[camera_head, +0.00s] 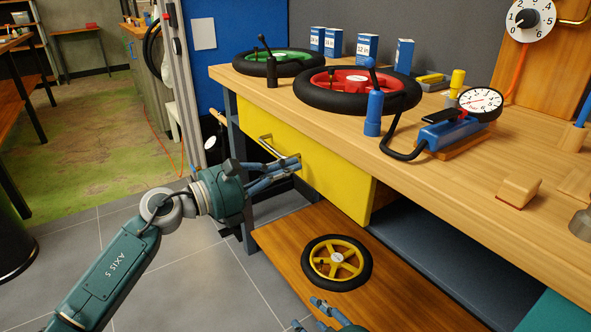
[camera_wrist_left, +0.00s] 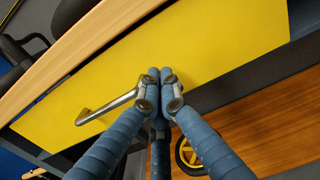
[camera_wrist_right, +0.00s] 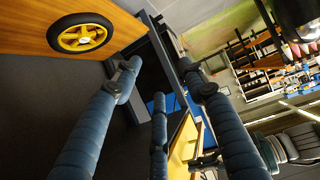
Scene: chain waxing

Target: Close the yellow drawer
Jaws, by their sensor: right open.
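The yellow drawer (camera_head: 325,175) is under the workbench top, and its front sits close below the bench edge. A narrow strip of its right side shows; how far it stands out is hard to tell. Its metal handle (camera_head: 268,146) also shows in the left wrist view (camera_wrist_left: 105,108). My left gripper (camera_head: 292,168) is in front of the drawer face, right of the handle. Its fingertips (camera_wrist_left: 160,82) are together with nothing seen between them; contact with the face is unclear. My right gripper (camera_head: 322,312) is low at the bottom edge, fingers spread and empty (camera_wrist_right: 160,85).
A wheel with a yellow hub (camera_head: 340,262) lies on the wooden lower shelf (camera_head: 290,235). On the bench top (camera_head: 450,170) are a red-hubbed wheel (camera_head: 350,80), a green-hubbed wheel (camera_head: 275,58), a blue pump with gauge (camera_head: 450,128) and several boxes.

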